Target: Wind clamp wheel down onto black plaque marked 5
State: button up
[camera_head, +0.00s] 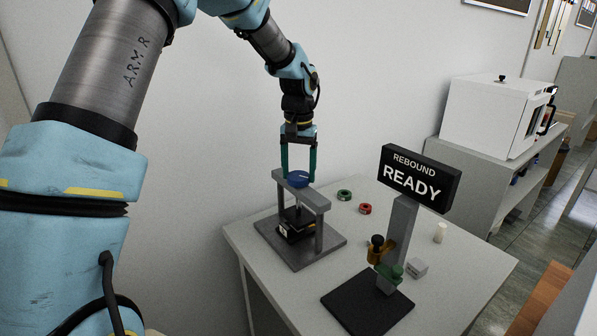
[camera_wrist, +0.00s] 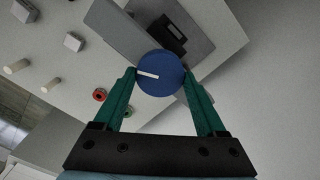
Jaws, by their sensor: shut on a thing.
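The blue clamp wheel (camera_head: 298,179) sits on top of a grey press frame (camera_head: 318,202) on the table. In the wrist view the wheel (camera_wrist: 160,72) carries a white line pointing left. My gripper (camera_head: 299,176) comes straight down from above, and its green fingers (camera_wrist: 160,78) are shut on opposite sides of the wheel. A black block (camera_head: 295,225) with a white mark lies under the frame, below the clamp screw. I cannot read its number or tell whether the screw touches it.
A sign (camera_head: 420,178) reading "REBOUND READY" stands on a post with a black base (camera_head: 367,304) to the right. A green ring (camera_head: 344,195), a red ring (camera_head: 365,208), a grey block (camera_head: 417,268) and a cream cylinder (camera_head: 440,232) stand on the table (camera_head: 470,262).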

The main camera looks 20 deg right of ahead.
jog(key=m, duration=0.5)
jog(key=shift+m, duration=0.3)
jog(key=m+p, duration=0.1)
jog(key=m, duration=0.4)
jog(key=shift+s, duration=0.1)
jog(key=m+p, duration=0.1)
jog(key=m, duration=0.5)
jog(key=shift+m, duration=0.4)
jog(key=m, duration=1)
jog(key=shift+a+m, duration=0.1)
jog(key=shift+m, duration=0.3)
jog(key=m, duration=1.1)
jog(key=shift+m, duration=1.8)
jog(key=shift+a+m, duration=0.1)
jog(key=shift+m, duration=1.2)
